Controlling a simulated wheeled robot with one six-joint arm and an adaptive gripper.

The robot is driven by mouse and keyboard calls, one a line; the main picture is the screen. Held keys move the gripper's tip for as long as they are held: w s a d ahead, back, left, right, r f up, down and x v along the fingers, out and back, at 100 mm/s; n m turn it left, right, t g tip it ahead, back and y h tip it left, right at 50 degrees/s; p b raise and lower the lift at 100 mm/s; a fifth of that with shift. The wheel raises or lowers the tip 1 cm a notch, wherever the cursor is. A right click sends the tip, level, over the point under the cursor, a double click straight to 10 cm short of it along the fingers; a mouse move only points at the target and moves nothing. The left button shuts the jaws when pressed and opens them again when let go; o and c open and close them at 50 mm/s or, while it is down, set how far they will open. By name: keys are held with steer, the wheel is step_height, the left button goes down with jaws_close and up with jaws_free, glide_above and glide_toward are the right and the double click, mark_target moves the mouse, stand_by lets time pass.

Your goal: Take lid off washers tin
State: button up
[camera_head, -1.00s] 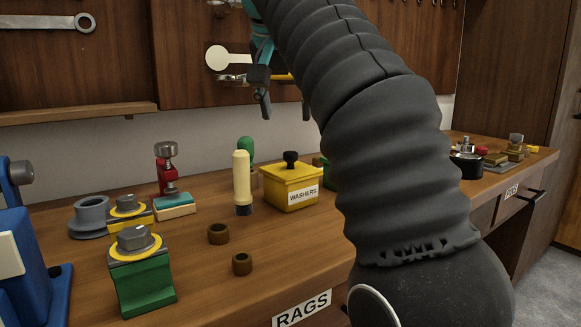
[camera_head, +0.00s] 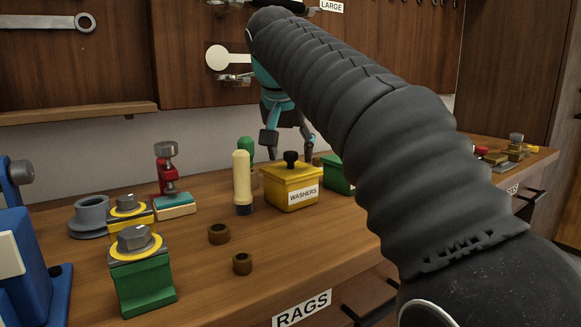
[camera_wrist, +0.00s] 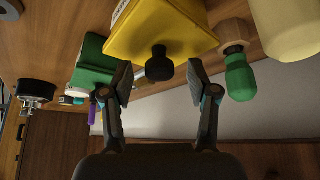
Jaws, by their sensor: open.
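The yellow washers tin (camera_head: 293,195) stands on the workbench with a white WASHERS label on its front. Its yellow lid (camera_head: 288,173) is on, with a black knob (camera_head: 291,158) on top. My gripper (camera_head: 287,150) is open and empty, just above and behind the tin. In the wrist view the lid (camera_wrist: 165,30) and its knob (camera_wrist: 159,66) show between and beyond the spread fingertips of my gripper (camera_wrist: 160,85). The fingers look clear of the knob.
A cream-handled tool (camera_head: 242,180) and a green-handled tool (camera_wrist: 240,78) stand left of the tin. A green box (camera_head: 341,176) stands close on its right. Two brown rings (camera_head: 218,234) lie in front. The bench front has free room.

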steer(key=shift+w+f, duration=0.25)
steer(key=shift+f, duration=0.2)
jaws_close()
steer(key=shift+r, duration=0.1)
